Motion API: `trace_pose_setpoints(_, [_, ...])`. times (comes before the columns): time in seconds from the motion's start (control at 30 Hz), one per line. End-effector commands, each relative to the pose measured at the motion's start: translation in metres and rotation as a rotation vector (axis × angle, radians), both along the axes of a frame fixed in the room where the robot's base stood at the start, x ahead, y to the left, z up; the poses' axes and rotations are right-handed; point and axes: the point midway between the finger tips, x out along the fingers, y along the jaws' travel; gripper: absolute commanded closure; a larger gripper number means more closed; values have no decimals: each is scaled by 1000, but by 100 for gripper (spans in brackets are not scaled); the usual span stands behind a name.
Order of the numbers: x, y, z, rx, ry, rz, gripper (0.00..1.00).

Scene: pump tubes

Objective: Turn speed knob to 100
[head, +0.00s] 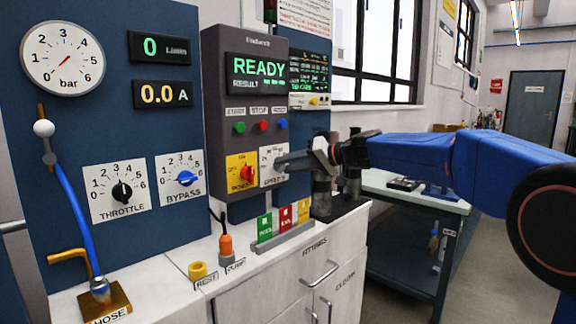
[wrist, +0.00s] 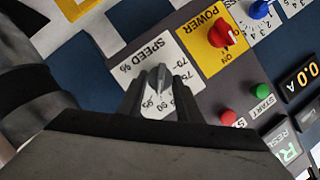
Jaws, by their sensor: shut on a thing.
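The white SPEED % plate (wrist: 135,72) is on the grey control panel, tilted in the wrist view. Several scale numbers such as 75, 90 and 95 show around it. The plate also shows in the head view (head: 266,178), partly covered by my gripper (head: 284,161). In the wrist view my gripper (wrist: 160,98) is shut on the grey speed knob (wrist: 160,72) at the middle of the plate. The fingers hide most of the knob, so its exact pointing is hard to tell.
A red POWER knob (head: 247,173) on a yellow plate sits just left of the speed plate. Green, red and blue buttons (head: 261,126) are above. The display (head: 257,72) reads READY.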

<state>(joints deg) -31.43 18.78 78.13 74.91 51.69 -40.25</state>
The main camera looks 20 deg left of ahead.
Motion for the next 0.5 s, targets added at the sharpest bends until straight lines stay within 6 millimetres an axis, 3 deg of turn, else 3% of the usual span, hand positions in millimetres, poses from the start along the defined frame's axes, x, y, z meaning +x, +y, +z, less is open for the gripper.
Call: trace_pose_setpoints(0.5, [3,-1,-6,183,446,-1,90])
